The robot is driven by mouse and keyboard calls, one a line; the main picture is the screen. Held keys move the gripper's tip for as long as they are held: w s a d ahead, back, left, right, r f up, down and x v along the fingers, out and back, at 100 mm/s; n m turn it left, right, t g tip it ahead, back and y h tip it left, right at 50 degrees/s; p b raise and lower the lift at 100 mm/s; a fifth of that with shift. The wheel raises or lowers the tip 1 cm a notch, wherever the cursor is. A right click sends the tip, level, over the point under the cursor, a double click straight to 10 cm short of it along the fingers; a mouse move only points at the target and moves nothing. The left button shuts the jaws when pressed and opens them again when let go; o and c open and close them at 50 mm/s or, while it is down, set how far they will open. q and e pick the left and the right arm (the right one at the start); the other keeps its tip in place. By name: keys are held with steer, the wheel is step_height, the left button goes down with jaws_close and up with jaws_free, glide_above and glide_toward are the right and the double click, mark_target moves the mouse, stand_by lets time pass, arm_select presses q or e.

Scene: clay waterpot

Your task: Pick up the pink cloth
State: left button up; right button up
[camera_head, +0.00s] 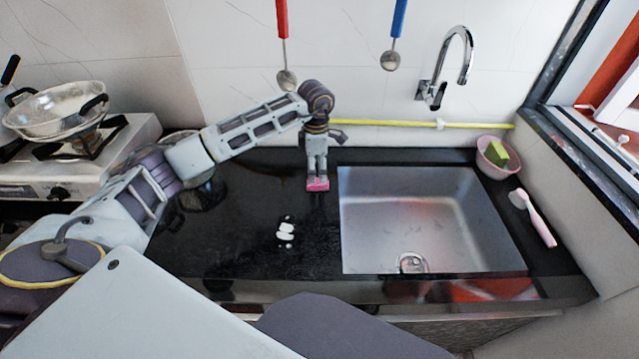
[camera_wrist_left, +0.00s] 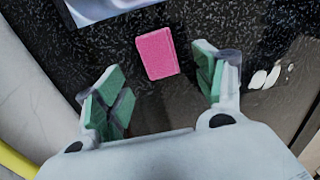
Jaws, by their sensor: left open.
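The pink cloth (camera_head: 317,185) is a small flat rectangle on the black counter, just left of the sink. In the left wrist view the pink cloth (camera_wrist_left: 157,54) lies flat, ahead of and between the fingers. My left gripper (camera_head: 317,172) points down directly over the cloth in the head view. In the left wrist view my left gripper (camera_wrist_left: 160,88) is open, with green finger pads apart and nothing between them. How high the fingertips are above the counter is hard to tell. My right gripper is not in view.
The steel sink (camera_head: 465,215) lies right of the cloth. White pieces (camera_head: 285,235) lie on the counter (camera_head: 240,250) nearer the front. A pink bowl (camera_head: 482,158) with a green sponge and a pink brush (camera_head: 538,220) are right of the sink. A stove with a pan (camera_head: 55,110) is at left.

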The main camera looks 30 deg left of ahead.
mark_target(318, 182)
arm_select(q)
steer(key=shift+f, duration=0.1)
stand_by(0.3)
steer(key=shift+d+f, duration=0.1)
steer(key=shift+f, duration=0.6)
steer(key=f, duration=0.2)
steer(key=shift+w+f, duration=0.2)
steer(key=shift+f, duration=0.6)
steer(key=c, duration=0.8)
steer(key=shift+r, duration=0.1)
steer(key=shift+c, duration=0.2)
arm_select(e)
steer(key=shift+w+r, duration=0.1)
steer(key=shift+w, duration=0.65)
